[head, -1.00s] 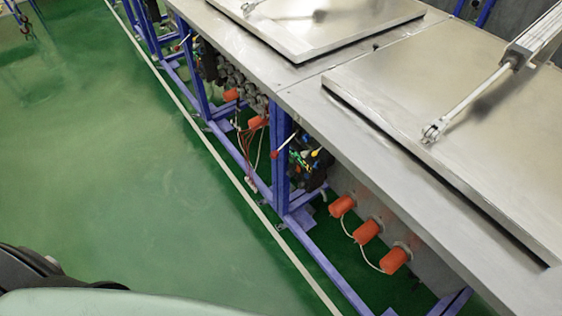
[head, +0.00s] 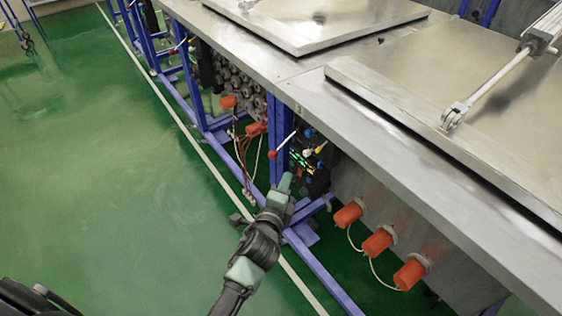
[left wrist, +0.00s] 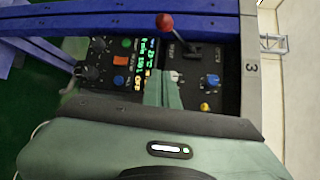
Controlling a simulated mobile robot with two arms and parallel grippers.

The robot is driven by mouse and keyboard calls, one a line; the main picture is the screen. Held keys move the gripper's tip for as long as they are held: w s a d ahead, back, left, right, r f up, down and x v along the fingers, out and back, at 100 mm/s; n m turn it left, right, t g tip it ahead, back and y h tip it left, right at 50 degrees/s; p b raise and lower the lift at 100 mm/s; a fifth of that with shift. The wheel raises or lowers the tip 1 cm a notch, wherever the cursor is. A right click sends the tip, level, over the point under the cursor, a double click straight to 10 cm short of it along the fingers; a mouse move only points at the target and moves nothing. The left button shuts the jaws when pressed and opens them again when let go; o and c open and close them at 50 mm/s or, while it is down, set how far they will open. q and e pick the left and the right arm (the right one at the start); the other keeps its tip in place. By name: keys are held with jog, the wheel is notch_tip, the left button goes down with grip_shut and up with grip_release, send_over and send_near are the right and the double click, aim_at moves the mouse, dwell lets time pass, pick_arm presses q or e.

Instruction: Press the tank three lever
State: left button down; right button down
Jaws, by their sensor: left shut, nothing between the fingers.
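The lever (head: 282,145) has a pale shaft and a red ball end and sticks out beside a blue post. In the left wrist view its red ball (left wrist: 165,21) stands at the top, above a control panel (left wrist: 205,90) whose side edge bears a "3". My left gripper (head: 286,182) is shut and empty, pointing at the panel from below the lever. In the left wrist view its green fingers (left wrist: 165,89) lie over the panel, below the red ball in the picture and apart from it. My right gripper is in neither view.
Steel tank lids (head: 430,100) with piston rods lie on the long bench (head: 400,170). Orange plugs (head: 378,242) with cables stick out below it. Blue frame legs (head: 325,270) stand along the floor. The green floor (head: 100,190) to the left is open.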

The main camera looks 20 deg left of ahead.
aim_at(285, 143)
pick_arm(q)
jog(key=w+a+f+p, duration=0.1)
jog(key=w+a, duration=0.2)
jog(key=w, duration=0.5)
jog(key=shift+w+a, duration=0.3)
jog(key=shift+a, duration=0.05)
